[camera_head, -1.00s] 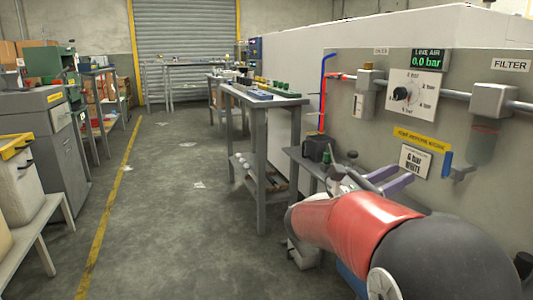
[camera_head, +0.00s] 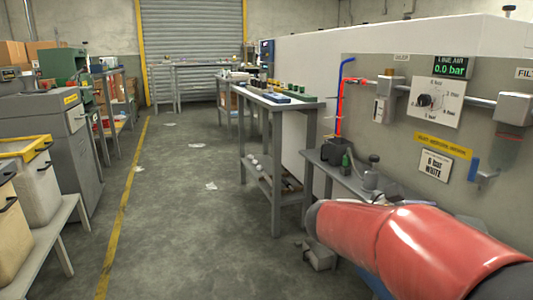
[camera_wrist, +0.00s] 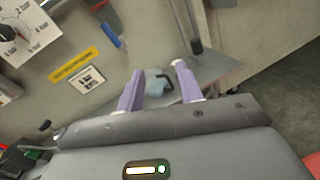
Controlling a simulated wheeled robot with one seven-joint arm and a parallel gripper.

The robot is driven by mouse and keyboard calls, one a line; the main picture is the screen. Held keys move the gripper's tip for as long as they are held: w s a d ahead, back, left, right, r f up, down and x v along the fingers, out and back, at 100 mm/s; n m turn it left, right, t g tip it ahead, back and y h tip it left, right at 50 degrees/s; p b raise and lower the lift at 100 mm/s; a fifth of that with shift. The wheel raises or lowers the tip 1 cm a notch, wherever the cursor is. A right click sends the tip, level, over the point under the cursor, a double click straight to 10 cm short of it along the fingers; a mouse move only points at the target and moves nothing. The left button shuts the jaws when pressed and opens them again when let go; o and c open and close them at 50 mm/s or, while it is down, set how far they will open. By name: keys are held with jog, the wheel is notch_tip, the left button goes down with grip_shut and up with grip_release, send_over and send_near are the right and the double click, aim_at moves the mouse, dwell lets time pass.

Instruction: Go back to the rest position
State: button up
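My gripper (camera_wrist: 160,84) shows in the wrist view as two purple fingers standing well apart. It is open, and nothing is clearly held between them. A light blue thing (camera_wrist: 158,84) shows between the fingers, apparently on the grey bench (camera_wrist: 215,68) behind; its shape is partly hidden. In the head view my red arm link fills the lower right, and the gripper's fingers are not visible there.
A small bench (camera_head: 345,178) holds a dark container (camera_head: 333,152). A workbench (camera_head: 290,108) stands mid-room. The floor aisle (camera_head: 180,220) is open; containers (camera_head: 38,190) stand left.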

jog(key=s+a+f+m+y+p, duration=0.2)
jog(key=s+f+m+y, duration=0.15)
jog(key=s+y, duration=0.2)
jog(key=s+a+f+m+y+p, duration=0.2)
jog(key=s+a+f+m+y, duration=0.1)
jog(key=s+m+y, duration=0.3)
jog(key=s+a+m+t+y+p, duration=0.1)
jog(key=s+a+m+t+y, duration=0.1)
jog(key=a, duration=0.3)
jog(key=s+a+m+t+y+p, duration=0.1)
jog(key=s+a+m+t+y, duration=0.1)
jog(key=a+m+y, duration=0.2)
jog(key=shift+a+f+m, duration=0.35)
jog(key=shift+a+m, duration=0.1)
jog(key=shift+a, duration=0.35)
jog(key=shift+s, duration=0.1)
